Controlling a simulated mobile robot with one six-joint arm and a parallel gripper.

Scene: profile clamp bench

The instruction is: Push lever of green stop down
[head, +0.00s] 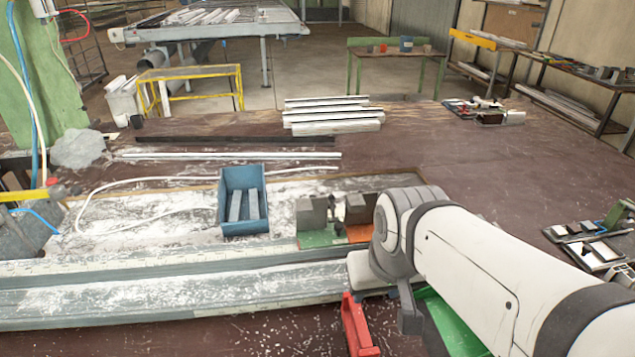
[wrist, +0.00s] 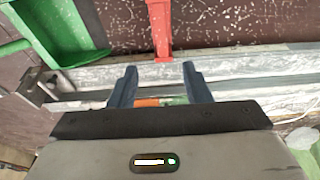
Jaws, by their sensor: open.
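The green stop shows in the wrist view as a green lever part (wrist: 65,28) at the upper left, with a grey metal bracket (wrist: 38,88) below it. In the head view the green part (head: 455,322) is partly hidden by my arm. A red lever (head: 358,325) stands to its left at the rail's front edge, and it also shows in the wrist view (wrist: 158,25) ahead of my fingers. My gripper (wrist: 159,86) is open, with no object visibly held. It is apart from the green lever, which lies to its left in the wrist view. My arm hides most of the gripper in the head view.
A long pale metal rail (head: 150,290) runs along the bench front. Behind it are a blue bin (head: 222,205) with metal pieces and grey blocks (head: 312,215) on green and orange plates. Profiles (head: 330,125) lie farther back. The brown bench top (head: 450,150) has free room.

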